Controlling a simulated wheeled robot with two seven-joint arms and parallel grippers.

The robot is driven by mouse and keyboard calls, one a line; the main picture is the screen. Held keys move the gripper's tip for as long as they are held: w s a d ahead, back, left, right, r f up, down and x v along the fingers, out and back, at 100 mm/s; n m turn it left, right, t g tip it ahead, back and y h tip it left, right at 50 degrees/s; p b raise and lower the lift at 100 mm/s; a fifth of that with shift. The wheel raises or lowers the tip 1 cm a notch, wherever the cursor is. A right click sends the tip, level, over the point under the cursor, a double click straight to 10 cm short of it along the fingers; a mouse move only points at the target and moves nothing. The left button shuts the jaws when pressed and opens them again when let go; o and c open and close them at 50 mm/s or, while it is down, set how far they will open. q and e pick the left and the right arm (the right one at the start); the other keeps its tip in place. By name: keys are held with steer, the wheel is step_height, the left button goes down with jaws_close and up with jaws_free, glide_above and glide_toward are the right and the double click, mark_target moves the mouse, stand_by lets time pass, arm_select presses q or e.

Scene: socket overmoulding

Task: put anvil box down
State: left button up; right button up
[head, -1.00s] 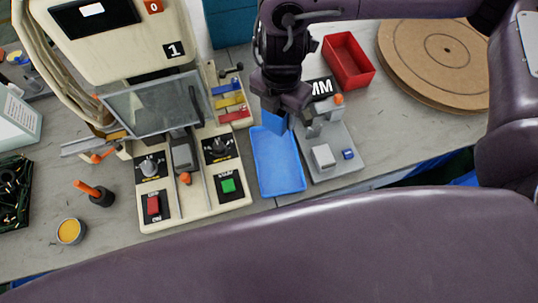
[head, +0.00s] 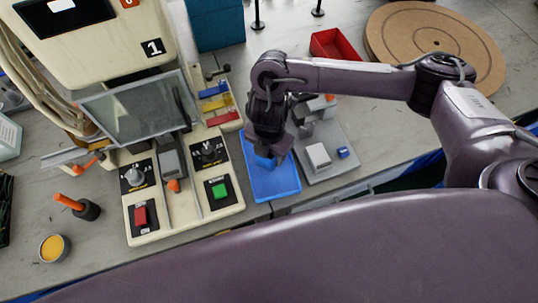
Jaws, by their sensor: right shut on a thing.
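My right gripper (head: 268,152) reaches in from the right and points down over the blue tray (head: 281,190). It is shut on a small blue box (head: 263,162), which I take to be the anvil box. The fingers hide most of the box. The box is over the far part of the tray; I cannot tell whether it touches the tray floor. The near part of the tray is bare. My left gripper is not in view.
A grey fixture plate (head: 340,165) with a pale block and a small blue cube stands right of the tray. The cream machine (head: 235,178) with knobs and buttons is close on the left. A red bin (head: 334,44) and round wooden board (head: 435,45) lie behind.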

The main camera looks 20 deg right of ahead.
steer(key=shift+w+f, duration=0.1)
steer(key=shift+f, duration=0.5)
steer(key=shift+f, duration=0.25)
steer(key=o, duration=1)
steer(key=shift+c, duration=0.2)
steer(key=shift+r, duration=0.1)
step_height(320, 180, up, 12)
steer(key=p, duration=0.3)
steer(key=shift+r, duration=0.15)
